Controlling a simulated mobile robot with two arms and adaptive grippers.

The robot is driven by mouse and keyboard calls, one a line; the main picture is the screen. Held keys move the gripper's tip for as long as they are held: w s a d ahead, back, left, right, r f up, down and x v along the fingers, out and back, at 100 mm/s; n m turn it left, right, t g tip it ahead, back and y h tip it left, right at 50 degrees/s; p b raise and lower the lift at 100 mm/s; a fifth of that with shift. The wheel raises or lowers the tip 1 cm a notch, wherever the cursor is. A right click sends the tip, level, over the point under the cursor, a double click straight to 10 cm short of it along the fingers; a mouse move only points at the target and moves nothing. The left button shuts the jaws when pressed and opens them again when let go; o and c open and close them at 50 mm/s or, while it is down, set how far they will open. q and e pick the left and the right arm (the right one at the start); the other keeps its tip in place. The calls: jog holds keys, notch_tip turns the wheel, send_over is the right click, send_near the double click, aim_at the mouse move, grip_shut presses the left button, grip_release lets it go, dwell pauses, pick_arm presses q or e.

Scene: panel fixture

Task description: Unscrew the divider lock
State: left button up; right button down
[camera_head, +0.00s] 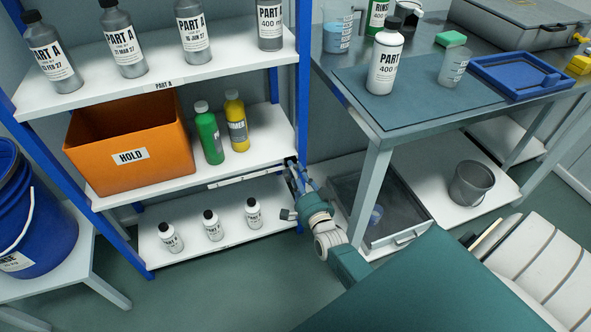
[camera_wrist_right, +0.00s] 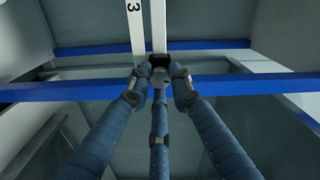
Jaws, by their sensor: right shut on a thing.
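My right gripper (camera_head: 292,172) is at the right end of the rack's middle shelf, beside the blue post. In the right wrist view its fingers (camera_wrist_right: 158,86) close around a small dark and grey knob (camera_wrist_right: 160,61), which appears to be the divider lock. The knob sits at the end of a white strip (camera_wrist_right: 158,25). A parallel white strip marked 3 (camera_wrist_right: 135,22) is beside it. In the head view the knob is hidden by the gripper, and a pale strip (camera_head: 238,179) runs left from there under the shelf edge. My left gripper is out of view.
An orange HOLD bin (camera_head: 130,145), a green bottle (camera_head: 209,135) and a yellow bottle (camera_head: 236,122) stand on the middle shelf. Small white bottles (camera_head: 212,224) stand below. A grey drawer (camera_head: 385,215) under the workbench is close to my right arm. Blue bars (camera_wrist_right: 70,90) cross near the fingers.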

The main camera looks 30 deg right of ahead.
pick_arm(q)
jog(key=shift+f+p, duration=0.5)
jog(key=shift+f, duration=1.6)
pick_arm(e)
jog(key=shift+s+d+f+n, duration=0.1)
jog(key=shift+n, duration=5.75)
jog(key=shift+s+d+f+n, duration=0.1)
jog(key=shift+n, duration=5.75)
jog(key=c, duration=1.6)
grip_release()
jog(key=shift+w+r, duration=0.1)
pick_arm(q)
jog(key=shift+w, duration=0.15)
pick_arm(e)
jog(key=shift+o, duration=0.2)
jog(key=shift+a, duration=0.1)
